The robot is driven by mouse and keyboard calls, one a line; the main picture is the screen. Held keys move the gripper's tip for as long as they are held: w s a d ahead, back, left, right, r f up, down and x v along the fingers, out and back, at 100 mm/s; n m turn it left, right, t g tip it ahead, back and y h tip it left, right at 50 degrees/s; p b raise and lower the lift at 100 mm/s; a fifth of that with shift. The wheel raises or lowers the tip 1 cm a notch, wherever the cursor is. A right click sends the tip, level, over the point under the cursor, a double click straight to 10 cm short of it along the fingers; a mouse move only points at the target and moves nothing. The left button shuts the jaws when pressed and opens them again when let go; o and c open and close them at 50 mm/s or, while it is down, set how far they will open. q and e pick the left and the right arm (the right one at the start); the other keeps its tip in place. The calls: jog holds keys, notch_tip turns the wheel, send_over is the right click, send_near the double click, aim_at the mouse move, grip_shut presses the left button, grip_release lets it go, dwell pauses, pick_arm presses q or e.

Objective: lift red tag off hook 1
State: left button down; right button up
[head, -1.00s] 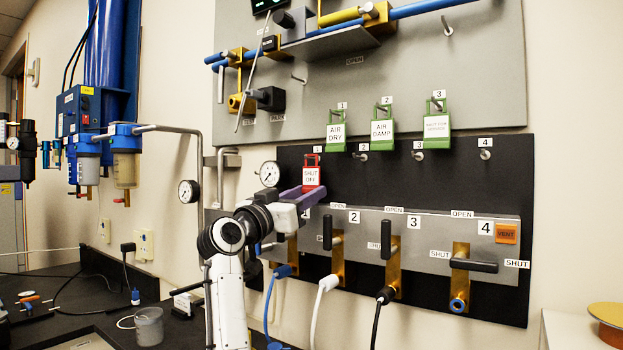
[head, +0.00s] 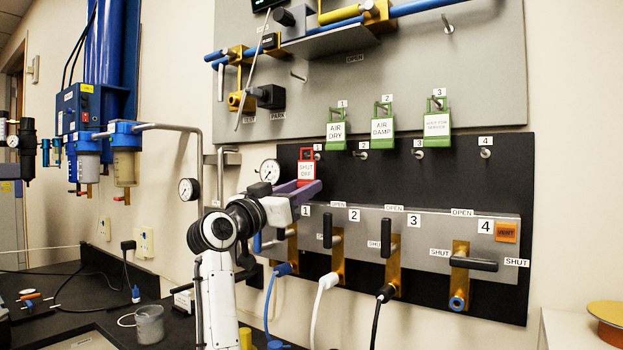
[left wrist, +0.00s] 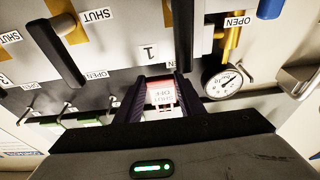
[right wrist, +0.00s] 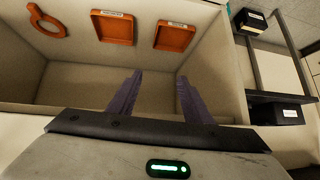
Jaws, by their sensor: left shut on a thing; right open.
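The red tag (head: 306,170), with a white "SHUT OFF" label, is held upright in front of the dark panel. My left gripper (head: 302,190) is shut on its lower part. In the left wrist view the tag (left wrist: 165,96) sits between the purple fingers (left wrist: 163,100). Hook 1 (head: 318,156) shows just right of the tag's red loop in the head view. The loop appears clear of the hook, though the depth gap is hard to judge. My right gripper (right wrist: 157,98) is open and empty, seen only in the right wrist view.
Green tags (head: 336,135) hang on the upper grey panel. Below the tag, the valve bar (head: 400,225) carries black levers (head: 327,230). A gauge (head: 270,171) is close left of the tag. The right wrist view shows orange trays (right wrist: 113,27) and an orange ring (right wrist: 48,25).

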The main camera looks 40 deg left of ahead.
pick_arm(q)
jog(key=s+b, duration=0.1)
jog(key=s, duration=0.5)
jog(key=shift+d, duration=0.35)
jog(key=shift+s+f, duration=0.1)
jog(key=shift+s, duration=0.05)
dwell(0.4)
